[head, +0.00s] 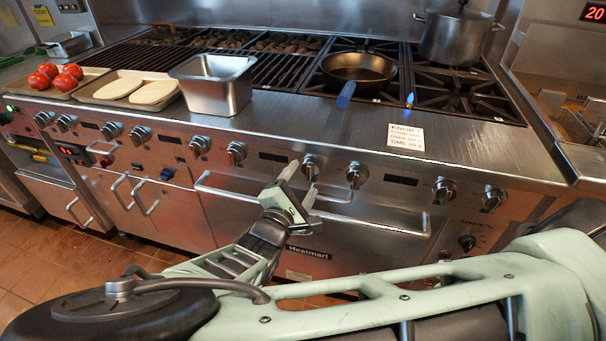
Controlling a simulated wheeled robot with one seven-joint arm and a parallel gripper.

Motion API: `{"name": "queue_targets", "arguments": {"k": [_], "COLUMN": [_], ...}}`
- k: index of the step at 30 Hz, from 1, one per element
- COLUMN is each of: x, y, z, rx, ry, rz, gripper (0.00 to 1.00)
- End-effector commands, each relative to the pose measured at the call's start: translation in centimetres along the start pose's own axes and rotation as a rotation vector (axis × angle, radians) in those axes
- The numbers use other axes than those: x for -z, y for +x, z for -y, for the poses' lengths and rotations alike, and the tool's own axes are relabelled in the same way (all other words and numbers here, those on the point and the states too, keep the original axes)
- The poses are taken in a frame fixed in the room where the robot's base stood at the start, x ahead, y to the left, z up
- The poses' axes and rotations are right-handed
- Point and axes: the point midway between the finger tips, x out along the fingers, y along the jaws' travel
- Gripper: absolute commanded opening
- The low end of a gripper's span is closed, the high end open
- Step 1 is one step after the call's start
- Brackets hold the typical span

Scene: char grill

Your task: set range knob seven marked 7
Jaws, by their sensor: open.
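A row of round metal knobs runs along the range's front panel. No number can be read on them, so I cannot confirm which is marked 7. One knob (311,166) in the middle of the row is closest to my gripper. Another knob (356,174) sits just to its right. My gripper (302,184) is open and empty, in front of the panel just below and left of the closest knob. Its fingers point up toward the panel, and I cannot tell whether they touch it. A white card (405,138) on the ledge begins with "KNOB"; its smaller print is hard to read.
The oven door handle (375,224) runs below the knobs, close to my gripper. A steel pan (212,85), a skillet (358,70) and a stockpot (455,38) stand on the range top. Trays with tomatoes (47,72) and flat pale slabs (153,92) are at left.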

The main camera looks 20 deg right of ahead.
Motion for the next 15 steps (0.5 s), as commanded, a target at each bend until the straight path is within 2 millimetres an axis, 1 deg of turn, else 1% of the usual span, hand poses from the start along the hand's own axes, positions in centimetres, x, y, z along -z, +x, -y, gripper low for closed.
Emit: {"name": "queue_targets", "arguments": {"k": [1, 3, 6, 10, 15], "x": [0.0, 0.0, 0.0, 0.0, 0.0], "y": [0.8, 1.7, 2.5, 3.1, 3.1], "z": [0.2, 0.1, 0.1, 0.1, 0.0], "rx": [0.0, 0.0, 0.0, 0.001, 0.001], "ry": [-0.001, 0.0, 0.0, 0.0, 0.0], "rz": [0.003, 0.002, 0.001, 0.0, 0.0], "gripper": [0.65, 0.65, 0.65, 0.65, 0.65]}}
